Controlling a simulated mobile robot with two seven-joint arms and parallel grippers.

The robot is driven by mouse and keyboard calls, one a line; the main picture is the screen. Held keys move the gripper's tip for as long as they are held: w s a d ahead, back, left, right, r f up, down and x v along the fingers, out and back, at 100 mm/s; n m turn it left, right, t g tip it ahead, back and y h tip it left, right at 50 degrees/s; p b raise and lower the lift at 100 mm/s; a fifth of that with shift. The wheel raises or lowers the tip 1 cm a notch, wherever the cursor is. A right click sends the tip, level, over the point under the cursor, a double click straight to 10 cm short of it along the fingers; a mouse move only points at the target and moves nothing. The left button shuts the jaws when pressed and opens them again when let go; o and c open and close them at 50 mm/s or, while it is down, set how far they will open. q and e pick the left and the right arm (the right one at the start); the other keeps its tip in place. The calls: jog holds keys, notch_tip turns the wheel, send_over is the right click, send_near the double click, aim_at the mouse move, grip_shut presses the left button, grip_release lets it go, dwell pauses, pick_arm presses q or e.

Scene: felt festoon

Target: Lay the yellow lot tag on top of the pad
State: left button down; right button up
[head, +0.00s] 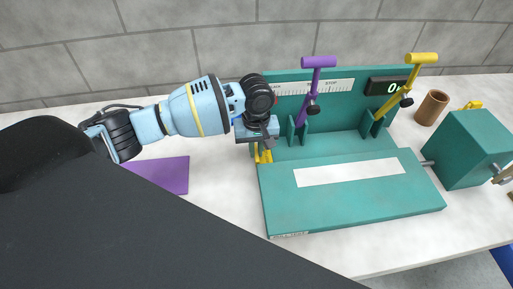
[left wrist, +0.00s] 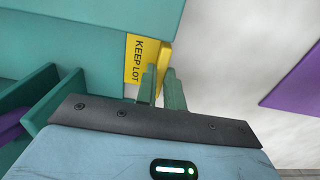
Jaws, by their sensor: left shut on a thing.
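The yellow lot tag (head: 264,157) is at the left edge of the teal fixture, below my left gripper (head: 266,147). In the left wrist view the tag (left wrist: 142,60) shows the words "KEEP LOT", and the fingers of my left gripper (left wrist: 162,88) are shut on its near end. I cannot tell whether the tag still touches the fixture. A flat purple square, which looks like the pad (head: 170,174), lies on the table left of the fixture, apart from the tag; its left part is hidden. It also shows in the left wrist view (left wrist: 297,88). My right gripper is not in view.
The teal fixture (head: 275,205) carries a purple lever (head: 316,80), a yellow lever (head: 410,75), a white strip (head: 350,172) and a small display (head: 386,86). A teal block (head: 468,150) and a brown cup (head: 432,107) stand at right. Bare table lies between pad and fixture.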

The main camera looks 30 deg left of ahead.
aim_at(256, 152)
pick_arm(q)
jog(key=shift+f, duration=0.1)
jog(key=c, duration=1.5)
grip_release()
